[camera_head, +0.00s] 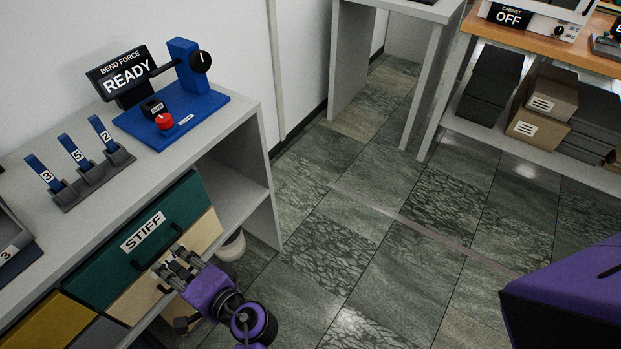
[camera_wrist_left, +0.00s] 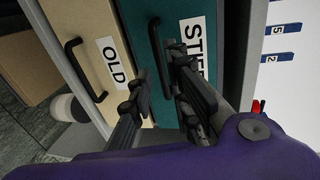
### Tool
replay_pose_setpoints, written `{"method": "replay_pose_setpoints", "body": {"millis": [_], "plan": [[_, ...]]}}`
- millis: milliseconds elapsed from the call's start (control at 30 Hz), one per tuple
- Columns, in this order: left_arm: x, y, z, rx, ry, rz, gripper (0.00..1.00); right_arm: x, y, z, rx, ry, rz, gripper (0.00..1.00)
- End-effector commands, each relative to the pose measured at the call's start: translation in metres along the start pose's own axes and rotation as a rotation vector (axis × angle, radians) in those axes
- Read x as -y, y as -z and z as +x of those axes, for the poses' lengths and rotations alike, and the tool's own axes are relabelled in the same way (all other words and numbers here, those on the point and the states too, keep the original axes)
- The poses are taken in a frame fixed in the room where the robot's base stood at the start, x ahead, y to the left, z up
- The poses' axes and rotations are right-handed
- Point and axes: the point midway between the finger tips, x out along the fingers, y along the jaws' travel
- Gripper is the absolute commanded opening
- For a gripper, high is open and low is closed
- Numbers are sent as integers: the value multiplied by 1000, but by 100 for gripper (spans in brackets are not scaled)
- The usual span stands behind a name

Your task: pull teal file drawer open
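The teal file drawer (camera_head: 100,270) has a white STIFF label and a dark bar handle, and its front looks flush with the cabinet. The teal front also shows in the left wrist view (camera_wrist_left: 185,10), with its black handle (camera_wrist_left: 155,38) running between my fingertips. My left gripper (camera_head: 175,262) is at the drawer front by the handle. In the wrist view its two fingers (camera_wrist_left: 158,68) are apart, one on each side of the handle. Contact with the handle cannot be told. My right gripper is not in view.
A cream drawer labelled OLD (camera_wrist_left: 92,35) with its own handle sits directly below the teal one. A yellow drawer (camera_head: 45,325) is to the left. The counter above holds blue numbered levers (camera_head: 78,155) and a READY device (camera_head: 175,115). Tiled floor (camera_head: 370,240) is clear to the right.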

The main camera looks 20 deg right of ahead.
Motion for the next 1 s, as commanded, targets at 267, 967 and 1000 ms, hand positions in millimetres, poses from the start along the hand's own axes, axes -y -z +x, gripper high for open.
{"method": "replay_pose_setpoints", "body": {"millis": [267,967,1000], "plan": [[2,0,46,-1,1,-1,17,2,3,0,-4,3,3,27],[0,0,63,-1,-2,-3,0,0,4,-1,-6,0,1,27],[0,0,63,-1,-2,-3,0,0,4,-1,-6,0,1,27]]}}
